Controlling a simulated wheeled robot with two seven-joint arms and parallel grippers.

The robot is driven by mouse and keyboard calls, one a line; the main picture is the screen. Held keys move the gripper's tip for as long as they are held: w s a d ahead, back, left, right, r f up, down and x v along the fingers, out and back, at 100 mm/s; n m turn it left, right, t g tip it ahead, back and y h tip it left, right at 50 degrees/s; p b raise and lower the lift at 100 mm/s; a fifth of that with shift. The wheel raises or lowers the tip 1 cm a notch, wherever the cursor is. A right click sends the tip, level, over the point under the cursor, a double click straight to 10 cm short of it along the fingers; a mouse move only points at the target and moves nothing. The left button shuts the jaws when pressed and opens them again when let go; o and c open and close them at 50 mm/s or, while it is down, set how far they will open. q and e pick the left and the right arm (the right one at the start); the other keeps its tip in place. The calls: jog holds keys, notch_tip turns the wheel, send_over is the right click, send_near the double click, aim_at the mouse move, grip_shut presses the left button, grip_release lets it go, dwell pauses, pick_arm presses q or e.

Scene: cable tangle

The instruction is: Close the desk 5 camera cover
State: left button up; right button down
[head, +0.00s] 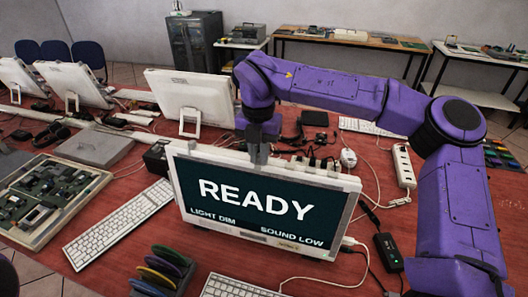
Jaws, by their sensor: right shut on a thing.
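The monitor (258,207) stands at the front centre of the red desk, facing me, its screen reading "READY", "LIGHT DIM" and "SOUND LOW". My right gripper (259,156) points down from the purple arm at the middle of the monitor's top edge. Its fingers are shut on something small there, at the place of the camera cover. The fingers hide the cover, so I cannot tell if it is open or closed. My left gripper is not in view.
A white keyboard (118,222) and a tray of dark parts (45,198) lie left. Cables, a power strip (404,166) and a black adapter (388,252) lie right. Another monitor (190,98) stands behind.

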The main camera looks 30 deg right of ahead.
jog(key=shift+w+d+r, duration=0.1)
jog(key=shift+r, duration=0.15)
jog(key=c, duration=1.1)
grip_release()
jog(key=shift+r, duration=0.1)
jog(key=shift+s, duration=0.4)
jog(key=shift+w+r, duration=0.1)
jog(key=shift+w, duration=0.05)
notch_tip(320, 180, up, 10)
jog(key=shift+r+b, duration=0.2)
jog(key=shift+b, duration=0.4)
